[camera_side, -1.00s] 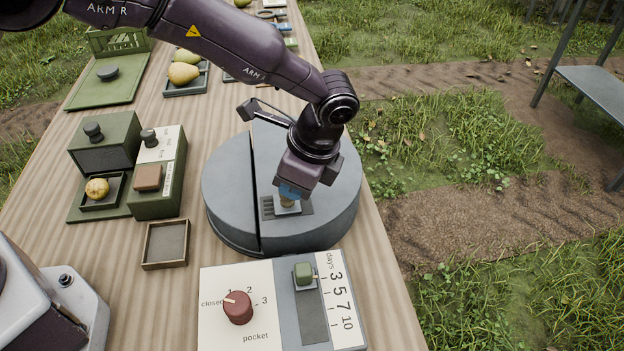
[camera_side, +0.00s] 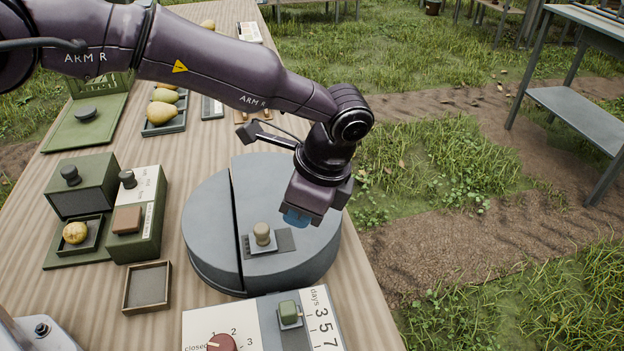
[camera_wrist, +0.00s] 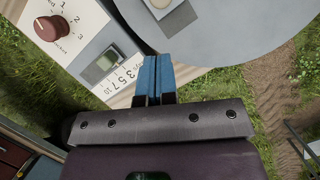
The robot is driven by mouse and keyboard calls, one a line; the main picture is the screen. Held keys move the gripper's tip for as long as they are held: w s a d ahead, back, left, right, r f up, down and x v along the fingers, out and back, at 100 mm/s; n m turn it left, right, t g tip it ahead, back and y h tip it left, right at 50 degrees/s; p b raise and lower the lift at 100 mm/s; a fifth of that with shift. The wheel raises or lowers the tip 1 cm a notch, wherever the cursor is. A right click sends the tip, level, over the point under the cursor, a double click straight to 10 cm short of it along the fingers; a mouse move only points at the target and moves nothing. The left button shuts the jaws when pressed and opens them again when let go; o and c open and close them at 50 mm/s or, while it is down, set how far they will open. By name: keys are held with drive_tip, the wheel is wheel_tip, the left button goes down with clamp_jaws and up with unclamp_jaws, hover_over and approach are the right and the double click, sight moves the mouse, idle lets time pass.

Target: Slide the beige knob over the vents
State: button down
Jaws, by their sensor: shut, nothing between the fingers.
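The beige knob (camera_side: 262,234) stands upright on a small plate set in the top of the round grey drum (camera_side: 212,222). Dark vent slots (camera_side: 247,246) show at the knob's left, and a bare dark strip (camera_side: 286,239) lies at its right. How much of the vents is covered is hard to tell. My gripper (camera_side: 297,217), with blue fingertips, is shut and empty, above and to the right of the knob, apart from it. In the wrist view, my shut blue fingers (camera_wrist: 158,78) point toward the drum, and part of the knob's plate shows at the top edge.
In front of the drum is a panel with a red dial (camera_side: 221,343) and a green slider (camera_side: 289,312). Green boxes (camera_side: 84,187) and a small empty tray (camera_side: 147,286) stand at the left. Pears (camera_side: 161,112) lie behind. Grass borders the table's right edge.

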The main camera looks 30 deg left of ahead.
sight(259, 228)
drive_tip(key=w+d+r+n+g, duration=0.1)
drive_tip(key=w+d+r+n, duration=0.1)
drive_tip(key=w+r+n, duration=0.3)
drive_tip(key=shift+m, duration=0.7)
drive_tip(key=x, duration=0.9)
drive_tip(key=shift+s+a+f, duration=0.1)
drive_tip(key=shift+s+a, duration=0.15)
drive_tip(key=shift+s, duration=0.05)
drive_tip(key=shift+s+a, duration=0.55)
drive_tip(key=shift+a, duration=0.2)
drive_tip(key=shift+s+a+f, duration=0.1)
drive_tip(key=shift+s+a, duration=0.4)
drive_tip(key=shift+a, duration=0.2)
drive_tip(key=shift+s+a+f, duration=0.15)
drive_tip(key=shift+s+a, duration=0.8)
drive_tip(key=shift+a, duration=0.1)
